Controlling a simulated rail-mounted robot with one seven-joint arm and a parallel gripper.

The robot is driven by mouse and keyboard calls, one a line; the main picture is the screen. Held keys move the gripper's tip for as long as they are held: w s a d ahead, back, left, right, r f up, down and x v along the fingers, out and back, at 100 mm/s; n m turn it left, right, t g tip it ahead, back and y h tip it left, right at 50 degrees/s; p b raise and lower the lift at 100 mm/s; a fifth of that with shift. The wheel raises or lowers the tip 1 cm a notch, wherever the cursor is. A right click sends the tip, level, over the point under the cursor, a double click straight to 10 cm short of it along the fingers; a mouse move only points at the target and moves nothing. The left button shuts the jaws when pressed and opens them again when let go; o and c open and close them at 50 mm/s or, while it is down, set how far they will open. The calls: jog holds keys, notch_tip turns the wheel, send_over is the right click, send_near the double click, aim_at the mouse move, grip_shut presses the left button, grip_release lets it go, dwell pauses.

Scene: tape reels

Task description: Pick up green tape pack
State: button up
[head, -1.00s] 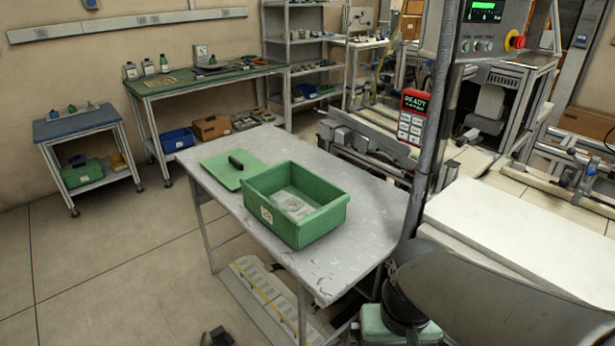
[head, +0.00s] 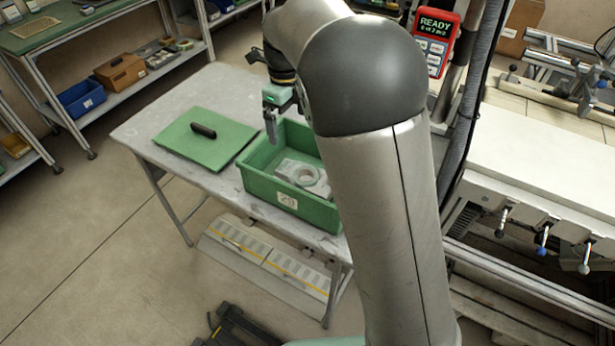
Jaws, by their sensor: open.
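A green open bin (head: 262,185) with a white label stands on the grey table. Inside it lies a pale grey, see-through-looking pack with a round reel (head: 305,175). Its right part is hidden behind my arm, and I cannot make out any green on it. My gripper (head: 272,130) points down above the bin's far left corner, apart from the pack. It is open, with nothing seen between its fingers; one finger shows clearly.
A flat green lid (head: 205,140) with a black handle lies on the grey table (head: 140,130) left of the bin. A red handheld device (head: 435,42) hangs by a pole at upper right. The table's left end is bare. My arm hides its right part.

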send_over(291, 168)
jog(key=f, duration=0.5)
jog(key=f+p, duration=0.1)
jog(key=f, duration=0.4)
jog(key=shift+w+f, duration=0.2)
jog(key=shift+f, duration=0.1)
jog(key=shift+s+f+p, duration=0.15)
jog(key=shift+f+p, duration=0.1)
jog(key=shift+f, duration=1.1)
jog(key=shift+s+f+p, duration=0.15)
jog(key=shift+f+p, duration=0.05)
jog(key=shift+f, duration=1.15)
jog(key=c, duration=1.1)
